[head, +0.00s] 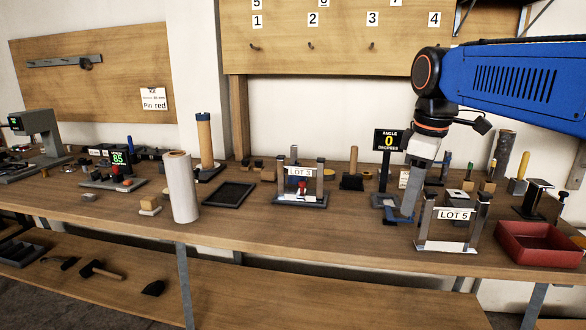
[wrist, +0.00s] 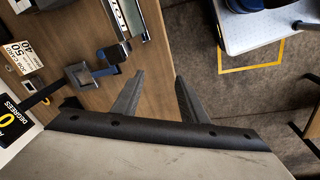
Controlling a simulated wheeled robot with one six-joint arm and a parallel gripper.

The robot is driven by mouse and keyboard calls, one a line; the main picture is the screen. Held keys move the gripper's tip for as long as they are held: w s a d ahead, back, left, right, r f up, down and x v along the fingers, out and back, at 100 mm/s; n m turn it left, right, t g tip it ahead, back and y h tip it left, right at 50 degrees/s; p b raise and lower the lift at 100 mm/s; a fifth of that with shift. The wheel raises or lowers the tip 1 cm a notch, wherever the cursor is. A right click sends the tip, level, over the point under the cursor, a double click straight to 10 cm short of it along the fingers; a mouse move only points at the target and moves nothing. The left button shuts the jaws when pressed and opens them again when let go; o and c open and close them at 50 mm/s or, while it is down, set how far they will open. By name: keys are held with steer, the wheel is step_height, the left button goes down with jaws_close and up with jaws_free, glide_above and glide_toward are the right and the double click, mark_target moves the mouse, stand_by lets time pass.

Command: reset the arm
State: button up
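My arm reaches in from the right in the head view, with the wrist bent down over the bench. My gripper (head: 414,185) points down behind the LOT 5 stand (head: 450,228). In the wrist view its two grey fingers (wrist: 160,76) stand apart with nothing between them. A blue-and-grey piece (head: 403,208) shows right below the fingers in the head view. In the wrist view this piece (wrist: 100,76) lies apart from the fingers, beside the LOT 5 stand (wrist: 128,18).
The black angle sign (head: 388,141) reads 0 and stands behind my gripper. A red tray (head: 538,243) is to the right. The LOT 3 stand (head: 300,190), a black tray (head: 230,194) and a white roll (head: 181,188) are to the left. The bench edge drops to open floor (wrist: 240,105).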

steer(key=s+d+f+m+t, duration=0.3)
steer(key=s+f+m, duration=0.8)
steer(key=s+f, duration=0.7)
step_height(320, 180, down, 3)
steer(key=shift+s+d, duration=0.25)
steer(key=shift+s, duration=0.15)
